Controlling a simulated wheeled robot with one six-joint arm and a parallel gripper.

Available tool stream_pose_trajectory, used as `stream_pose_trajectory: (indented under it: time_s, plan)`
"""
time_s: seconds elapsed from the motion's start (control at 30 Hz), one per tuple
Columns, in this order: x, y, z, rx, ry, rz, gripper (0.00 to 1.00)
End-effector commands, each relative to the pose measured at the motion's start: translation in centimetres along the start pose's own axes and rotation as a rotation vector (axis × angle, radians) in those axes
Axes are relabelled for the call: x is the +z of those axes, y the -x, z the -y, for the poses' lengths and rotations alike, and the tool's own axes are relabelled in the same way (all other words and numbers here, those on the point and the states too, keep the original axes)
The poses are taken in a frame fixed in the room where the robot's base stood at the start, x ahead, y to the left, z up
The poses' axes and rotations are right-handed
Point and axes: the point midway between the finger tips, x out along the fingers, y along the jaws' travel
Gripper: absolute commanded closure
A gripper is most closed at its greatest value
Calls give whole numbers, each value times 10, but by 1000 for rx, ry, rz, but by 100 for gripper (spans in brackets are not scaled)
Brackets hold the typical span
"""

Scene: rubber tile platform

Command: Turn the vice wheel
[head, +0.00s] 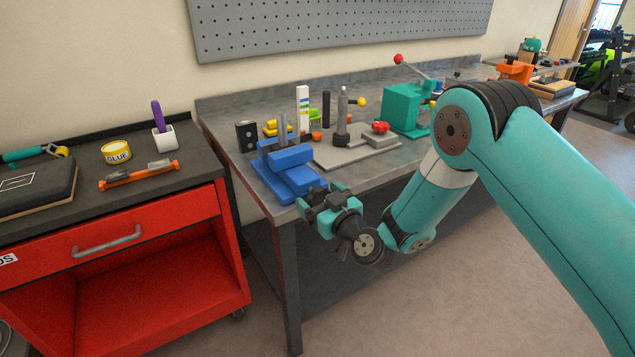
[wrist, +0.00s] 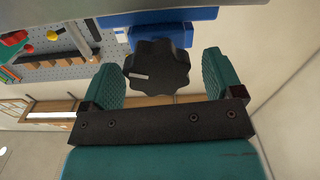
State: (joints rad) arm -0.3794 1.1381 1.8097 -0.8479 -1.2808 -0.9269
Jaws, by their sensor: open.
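The blue vice (head: 287,171) stands at the front left corner of the grey workbench. Its wheel is a black lobed knob (wrist: 157,67), seen clearly in the wrist view below the blue vice body (wrist: 160,30). In the head view I cannot make out the wheel apart from my gripper. My gripper (head: 319,197) is at the vice's front end, just off the bench edge. In the wrist view its two teal fingers (wrist: 159,78) stand open, one on each side of the wheel. A gap shows on both sides of the wheel, wider on the right.
The workbench (head: 375,165) also holds a grey plate with a post (head: 342,120), a teal press (head: 404,105) and several small items behind the vice. A red tool cart (head: 120,230) stands to the left. A grey pegboard (head: 330,25) hangs behind.

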Motion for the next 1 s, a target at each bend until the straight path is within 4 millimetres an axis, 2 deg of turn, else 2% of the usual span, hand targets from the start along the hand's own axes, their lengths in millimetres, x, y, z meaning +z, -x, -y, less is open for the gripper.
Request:
stream_pose_trajectory:
  time_s: [0.43, 0.47, 0.6, 0.67, 0.73, 1.0]
  plan:
    - [0, -7, 0, 1, 0, -1, 14]
    - [0, -7, 0, 1, 0, -1, 19]
    - [0, -7, 0, 1, 0, -1, 51]
    - [0, -7, 0, 1, 0, -1, 64]
    - [-2, -10, 5, -2, 2, -3, 63]
    - [0, -7, 1, -2, -37, -1, 64]
